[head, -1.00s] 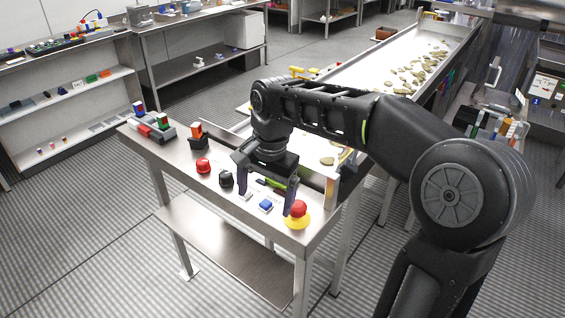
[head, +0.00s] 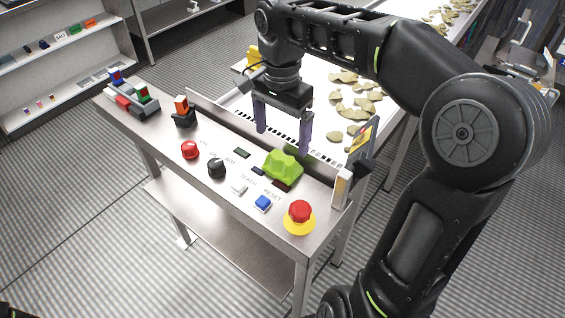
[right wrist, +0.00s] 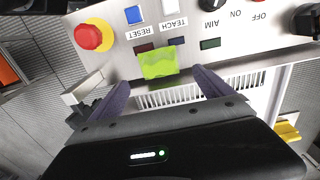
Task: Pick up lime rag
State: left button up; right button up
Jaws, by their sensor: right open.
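The lime rag (head: 283,166) lies crumpled on the metal control panel, close to its back edge and among the buttons. It also shows in the right wrist view (right wrist: 158,64), ahead of the fingers and roughly between them. My right gripper (head: 284,140) is open and empty, fingers pointing down. In the head view it hangs behind the rag, over the panel's back edge; I see no contact with the rag. In the right wrist view its two purple fingers (right wrist: 160,90) stand wide apart. My left gripper is not in view.
The control panel (head: 225,203) carries a red-and-yellow emergency button (head: 299,214), a blue button (head: 262,203), a black knob (head: 216,167) and a red button (head: 190,149). An upright metal post (head: 342,188) stands right of the rag. Behind lies a conveyor with chips (head: 346,112).

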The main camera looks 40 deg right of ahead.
aim_at(282, 156)
notch_tip(282, 156, down, 2)
jog(key=shift+f, duration=0.1)
jog(key=shift+f, duration=0.15)
notch_tip(282, 156, down, 5)
jog(key=shift+s+r+p, duration=0.1)
jog(key=shift+p, duration=0.3)
dwell(0.6)
jog(key=c, duration=1.4)
jog(key=shift+r, duration=0.1)
jog(key=shift+c, duration=0.2)
